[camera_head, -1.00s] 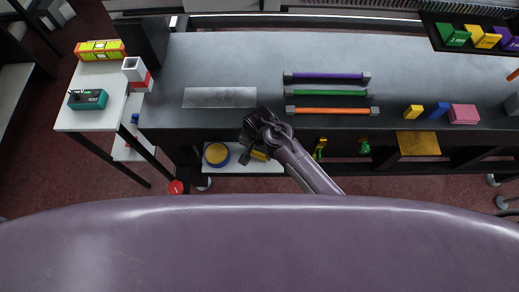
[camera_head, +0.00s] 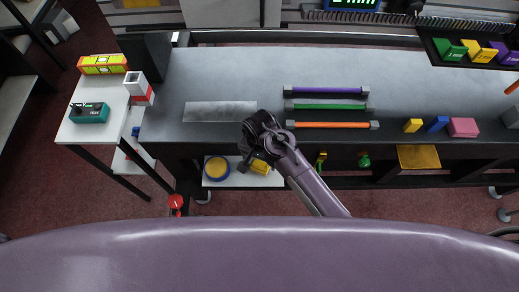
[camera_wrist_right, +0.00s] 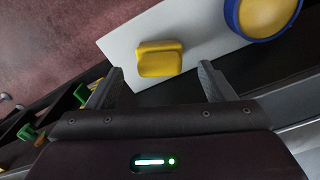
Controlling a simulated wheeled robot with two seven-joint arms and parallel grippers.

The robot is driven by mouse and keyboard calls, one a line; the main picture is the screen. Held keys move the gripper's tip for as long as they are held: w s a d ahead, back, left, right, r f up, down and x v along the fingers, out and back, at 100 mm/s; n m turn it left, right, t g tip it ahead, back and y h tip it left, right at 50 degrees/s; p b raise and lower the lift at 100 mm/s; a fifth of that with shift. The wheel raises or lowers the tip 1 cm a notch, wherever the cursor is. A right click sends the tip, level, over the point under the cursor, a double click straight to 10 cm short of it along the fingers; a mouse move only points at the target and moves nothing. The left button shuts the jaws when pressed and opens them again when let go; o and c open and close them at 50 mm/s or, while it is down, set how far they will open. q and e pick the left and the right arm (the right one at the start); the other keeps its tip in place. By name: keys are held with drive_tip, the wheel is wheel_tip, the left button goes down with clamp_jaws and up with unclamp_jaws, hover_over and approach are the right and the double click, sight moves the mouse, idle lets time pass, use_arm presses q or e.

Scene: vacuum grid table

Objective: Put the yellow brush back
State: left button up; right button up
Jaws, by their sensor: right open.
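A yellow piece that looks like the yellow brush (camera_head: 260,166) lies on a low white board (camera_head: 240,181) below the front edge of the table. In the right wrist view the yellow brush (camera_wrist_right: 160,60) lies on the white board, ahead of the fingertips and roughly centred between them. My right gripper (camera_head: 246,160) is just left of and above the brush in the head view. Its fingers (camera_wrist_right: 160,74) are spread apart with nothing between them. My left gripper is in neither view.
A round blue-rimmed yellow item (camera_head: 217,168) lies left of the brush on the same board. The dark table (camera_head: 225,140) above carries purple, green and orange bars (camera_head: 325,125). Green and yellow items (camera_head: 320,160) hang to the right. A white side table (camera_head: 78,132) stands left.

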sight(260, 163)
wheel_tip(260, 163, up, 7)
drive_tip(key=shift+r, duration=0.1)
drive_tip(key=shift+s, duration=0.1)
idle(0.6)
